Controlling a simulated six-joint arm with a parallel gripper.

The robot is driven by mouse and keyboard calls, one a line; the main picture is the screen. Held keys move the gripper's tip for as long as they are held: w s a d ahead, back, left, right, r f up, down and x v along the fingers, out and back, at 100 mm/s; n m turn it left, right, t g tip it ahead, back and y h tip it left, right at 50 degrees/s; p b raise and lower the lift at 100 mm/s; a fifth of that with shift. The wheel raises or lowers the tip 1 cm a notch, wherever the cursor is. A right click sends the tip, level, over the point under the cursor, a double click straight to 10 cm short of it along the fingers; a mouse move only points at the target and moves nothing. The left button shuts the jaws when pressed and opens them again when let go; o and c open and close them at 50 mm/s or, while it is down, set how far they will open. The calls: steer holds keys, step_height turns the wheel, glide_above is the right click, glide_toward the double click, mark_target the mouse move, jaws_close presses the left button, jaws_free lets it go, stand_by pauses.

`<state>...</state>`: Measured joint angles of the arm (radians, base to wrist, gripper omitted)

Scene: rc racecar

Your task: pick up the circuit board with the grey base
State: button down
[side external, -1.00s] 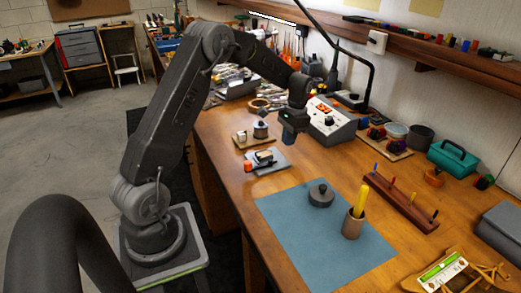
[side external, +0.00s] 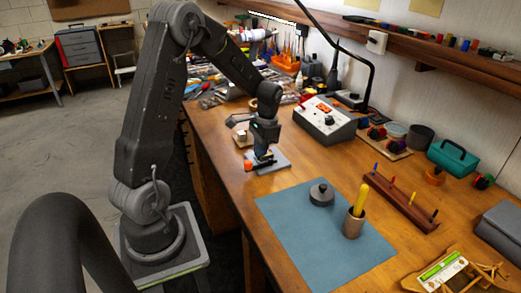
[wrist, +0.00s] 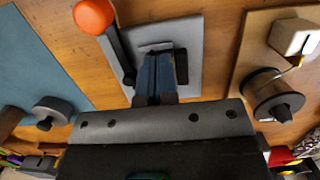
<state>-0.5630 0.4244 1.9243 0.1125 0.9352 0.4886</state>
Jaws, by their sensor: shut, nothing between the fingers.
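A grey base (side external: 282,163), which looks to be that of the circuit board, lies flat on the wooden bench; it also shows in the wrist view (wrist: 190,80). Dark parts (wrist: 180,66) sit on it, and a dark lever with an orange knob (wrist: 94,16) lies along its left edge. My gripper (side external: 264,156) points down over the base. In the wrist view its bluish fingers (wrist: 157,65) are together over the middle of the base with nothing held. They hide part of the board, and I cannot tell whether they touch it.
A wooden block with a spool (wrist: 272,92) stands right of the base in the wrist view. A blue mat (side external: 290,240) bears a round grey weight (side external: 321,195) and a cup with a yellow tool (side external: 354,222). A control box (side external: 325,122) stands behind.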

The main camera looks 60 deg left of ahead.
mark_target(270, 152)
steer(key=shift+s+f, duration=0.1)
steer(key=shift+f, duration=0.25)
steer(key=shift+w, duration=1.8)
